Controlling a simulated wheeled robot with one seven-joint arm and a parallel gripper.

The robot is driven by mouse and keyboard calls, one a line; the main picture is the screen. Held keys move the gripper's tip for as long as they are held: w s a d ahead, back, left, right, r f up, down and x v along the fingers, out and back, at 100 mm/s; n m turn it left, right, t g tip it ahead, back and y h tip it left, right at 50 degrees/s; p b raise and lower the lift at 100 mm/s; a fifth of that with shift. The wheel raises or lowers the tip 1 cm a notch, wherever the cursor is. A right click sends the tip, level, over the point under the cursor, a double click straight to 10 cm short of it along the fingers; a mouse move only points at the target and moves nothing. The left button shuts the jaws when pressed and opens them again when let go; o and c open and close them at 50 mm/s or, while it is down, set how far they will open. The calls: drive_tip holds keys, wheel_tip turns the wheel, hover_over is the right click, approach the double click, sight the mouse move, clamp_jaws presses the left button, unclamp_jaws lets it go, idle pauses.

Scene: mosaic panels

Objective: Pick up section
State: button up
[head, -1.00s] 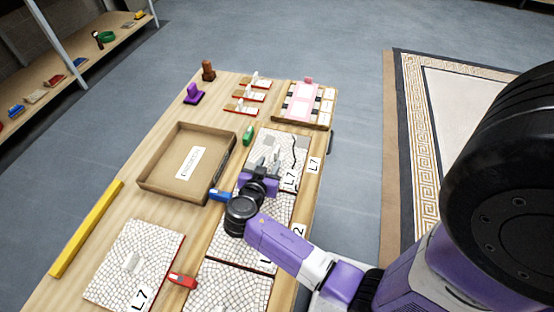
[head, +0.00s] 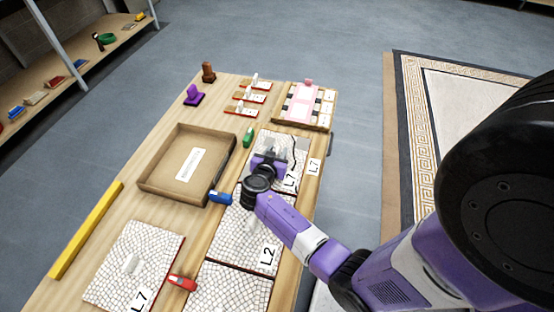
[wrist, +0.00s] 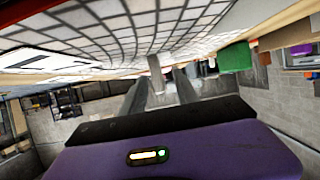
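The mosaic section labelled L7 (head: 293,148), pale with a dark wavy line, lies at the back right of the worktable. My gripper (head: 268,154) is over its left part and hides some of it. In the wrist view a tiled panel (wrist: 185,28) fills the top, and a small grey upright handle (wrist: 155,72) stands on it. My gripper's two fingers (wrist: 160,88) are apart and point towards this handle, with the handle roughly between them. I cannot tell whether they touch it.
An L2 panel (head: 243,232) lies in front of my gripper, with another panel (head: 228,290) nearer. An open brown tray (head: 158,188) stands to the left. Blue (head: 221,198), green (head: 248,136) and red (head: 182,283) items lie near the panels. A pink rack (head: 303,103) stands behind.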

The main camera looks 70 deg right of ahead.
clamp_jaws()
idle(0.6)
drive_tip(key=shift+r, duration=0.1)
idle(0.7)
